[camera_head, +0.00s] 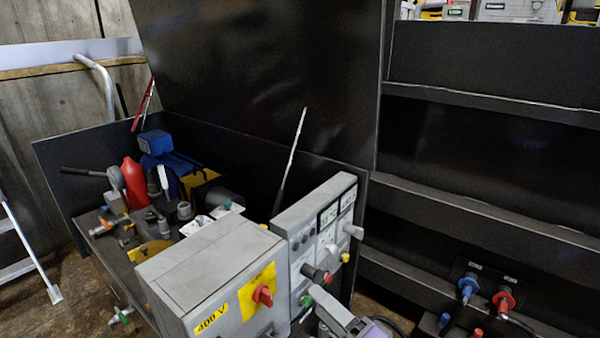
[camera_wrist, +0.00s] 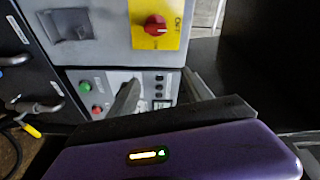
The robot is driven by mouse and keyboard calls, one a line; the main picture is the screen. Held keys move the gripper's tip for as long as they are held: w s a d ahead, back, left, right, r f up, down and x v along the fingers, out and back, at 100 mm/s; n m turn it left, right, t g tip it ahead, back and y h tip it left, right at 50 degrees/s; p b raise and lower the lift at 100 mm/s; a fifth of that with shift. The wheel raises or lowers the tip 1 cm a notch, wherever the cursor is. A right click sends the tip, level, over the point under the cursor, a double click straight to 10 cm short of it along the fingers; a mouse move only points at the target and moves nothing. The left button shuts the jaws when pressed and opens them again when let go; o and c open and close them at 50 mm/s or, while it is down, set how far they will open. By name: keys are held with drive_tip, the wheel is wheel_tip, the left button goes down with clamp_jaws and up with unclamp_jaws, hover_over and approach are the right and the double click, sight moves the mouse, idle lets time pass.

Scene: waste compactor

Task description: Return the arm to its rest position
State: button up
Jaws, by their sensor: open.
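In the head view my gripper (camera_head: 326,304) is at the bottom, close in front of the same panel (camera_head: 318,222). Whether it touches the panel I cannot tell. The purple part of my arm is cut off by the frame's lower edge.
A grey box with a red rotary switch (camera_head: 262,295) stands left of the panel. Tools and a red bottle (camera_head: 134,184) crowd the bench behind it. Dark ribbed metal walls (camera_head: 480,150) rise at the right, with blue and red connectors (camera_head: 504,299) low down.

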drive_tip(key=s+d+f+n+t+h, duration=0.25)
drive_tip(key=s+d+f+h, duration=0.25)
drive_tip(key=s+d+h, duration=0.55)
drive_tip(key=s+d+r+n+g, duration=0.1)
drive_tip(key=s+d+n, duration=0.1)
drive_tip(key=s, duration=1.2)
drive_tip(key=s+d+n+g, duration=0.1)
drive_tip(key=s+d+n, duration=0.2)
drive_tip(key=s, duration=1.1)
wheel_tip(320, 180, up, 17)
drive_tip(key=p, duration=1.6)
drive_tip(key=shift+w+a+f, duration=0.15)
drive_tip(key=shift+f, duration=0.05)
